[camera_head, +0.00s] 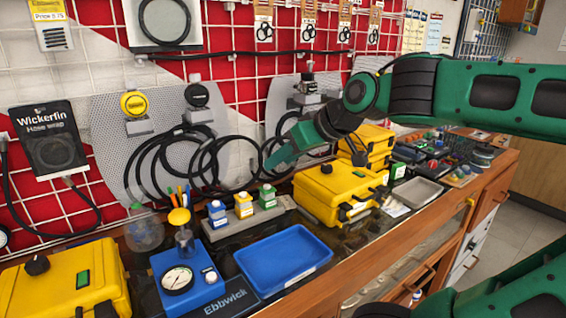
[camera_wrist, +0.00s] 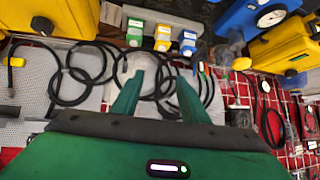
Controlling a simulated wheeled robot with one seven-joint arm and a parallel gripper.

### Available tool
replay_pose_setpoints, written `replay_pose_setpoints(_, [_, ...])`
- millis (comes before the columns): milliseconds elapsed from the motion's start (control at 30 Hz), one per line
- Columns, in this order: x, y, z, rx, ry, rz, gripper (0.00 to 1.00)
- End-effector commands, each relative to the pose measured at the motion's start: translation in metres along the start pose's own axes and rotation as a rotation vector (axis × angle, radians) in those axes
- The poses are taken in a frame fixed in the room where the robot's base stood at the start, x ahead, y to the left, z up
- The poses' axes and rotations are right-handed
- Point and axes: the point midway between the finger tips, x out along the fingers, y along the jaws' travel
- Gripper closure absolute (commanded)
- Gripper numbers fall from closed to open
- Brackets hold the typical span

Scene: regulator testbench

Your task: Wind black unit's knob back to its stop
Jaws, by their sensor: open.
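A black round knob (camera_head: 196,95) sits on a small grey wall unit (camera_head: 199,115) on the perforated panel. A similar unit with a yellow knob (camera_head: 134,103) is to its left. My gripper (camera_head: 272,163) is right of and lower than the black knob, in front of the hanging hoses. In the wrist view its two fingers (camera_wrist: 158,95) are apart with nothing held between them. I cannot make out the black wall unit in the wrist view. Which way its knob is turned is too small to tell.
Looped black hoses (camera_head: 160,168) hang below the wall units. A third fitting (camera_head: 307,88) is farther right. On the bench stand a blue gauge unit (camera_head: 188,283), an empty blue tray (camera_head: 284,258), small bottles (camera_head: 243,205) and yellow cases (camera_head: 335,192).

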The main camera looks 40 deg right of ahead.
Motion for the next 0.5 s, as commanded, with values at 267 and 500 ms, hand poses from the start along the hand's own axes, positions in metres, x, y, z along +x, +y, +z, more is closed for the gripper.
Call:
replay_pose_setpoints(267, [-0.0003,0.002,0.0091,0.015,-0.026,0.012,0.59])
replay_pose_setpoints(500, [-0.0003,0.0021,0.0092,0.016,-0.027,0.013,0.59])
